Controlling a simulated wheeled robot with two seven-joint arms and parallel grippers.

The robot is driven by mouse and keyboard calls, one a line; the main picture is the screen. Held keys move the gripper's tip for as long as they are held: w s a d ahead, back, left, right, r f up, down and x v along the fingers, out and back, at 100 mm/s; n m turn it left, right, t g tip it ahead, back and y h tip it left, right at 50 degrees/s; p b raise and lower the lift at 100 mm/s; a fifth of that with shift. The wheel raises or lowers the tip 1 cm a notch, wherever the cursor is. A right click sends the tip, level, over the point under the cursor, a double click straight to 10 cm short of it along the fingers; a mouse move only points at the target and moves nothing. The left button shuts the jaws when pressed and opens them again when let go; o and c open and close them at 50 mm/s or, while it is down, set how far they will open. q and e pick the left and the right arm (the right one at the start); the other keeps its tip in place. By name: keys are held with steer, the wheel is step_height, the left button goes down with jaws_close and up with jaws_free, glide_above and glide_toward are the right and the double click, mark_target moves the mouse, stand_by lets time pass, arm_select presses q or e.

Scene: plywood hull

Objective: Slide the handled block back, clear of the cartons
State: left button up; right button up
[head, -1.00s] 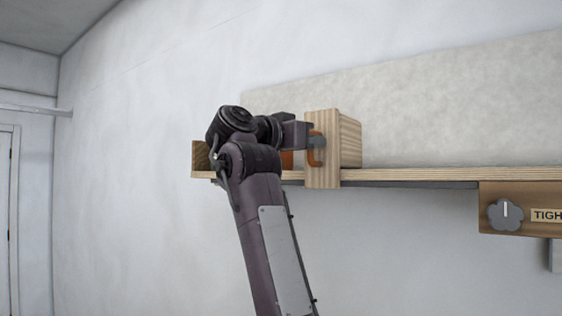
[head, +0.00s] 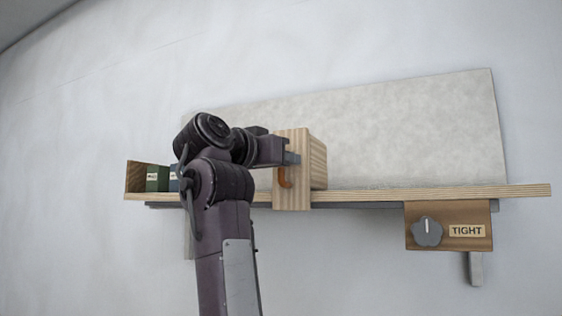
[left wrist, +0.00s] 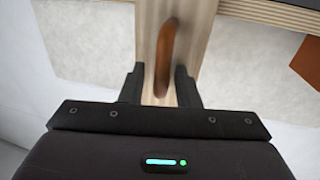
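The handled block (head: 317,160) is pale wood and stands on a wall shelf in the head view. Its curved brown handle (head: 287,180) is on the near face and also shows in the left wrist view (left wrist: 166,45). My left gripper (head: 292,160) is at the handle. A green carton (head: 157,179) and a dark blue carton (head: 174,184) stand left of the block. My arm hides the shelf between.
The shelf (head: 420,192) is clear right of the block. A wooden end piece (head: 138,177) closes its left end. A grey knob (head: 427,232) and a "TIGHT" label (head: 467,231) sit below on the right. An orange-brown thing (left wrist: 307,62) shows in the left wrist view.

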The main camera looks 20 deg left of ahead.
arm_select(q)
steer(key=shift+s, duration=0.2)
steer(key=s+a+b, duration=0.1)
steer(key=s+b, duration=0.3)
steer(key=s, duration=0.3)
steer(key=shift+s+a, duration=0.15)
steer(key=shift+a, duration=0.1)
